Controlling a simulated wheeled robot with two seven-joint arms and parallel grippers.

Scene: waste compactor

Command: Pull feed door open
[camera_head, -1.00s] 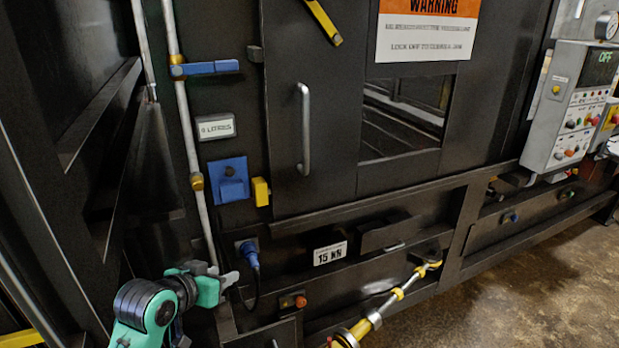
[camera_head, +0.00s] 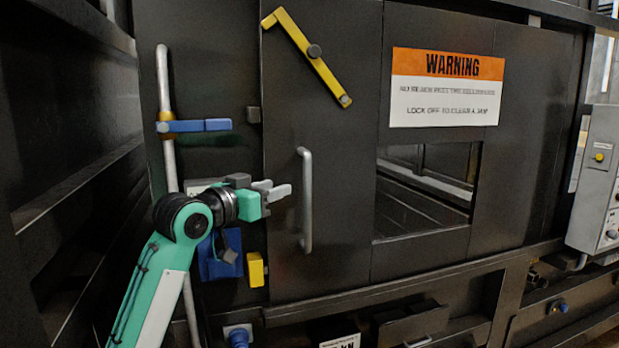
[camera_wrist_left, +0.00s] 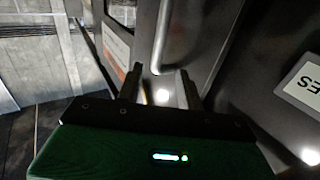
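The dark feed door (camera_head: 340,150) looks flush with its frame. A vertical silver bar handle (camera_head: 306,200) is on its left side. My left gripper (camera_head: 278,188) is just left of the handle, its pale fingers pointing right towards it. In the left wrist view, the fingers (camera_wrist_left: 160,88) are apart, and the handle (camera_wrist_left: 163,38) shows ahead of the gap between them. The handle does not appear to be gripped. A yellow latch bar (camera_head: 315,60) lies slanted across the door's upper left. My right gripper is in neither current view.
A vertical pipe with a blue lever (camera_head: 195,126) stands left of the door. A blue box (camera_head: 232,262) and a yellow block (camera_head: 256,270) are below my gripper. A warning sign (camera_head: 446,88) sits above a window. A grey control panel (camera_head: 597,190) is at right.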

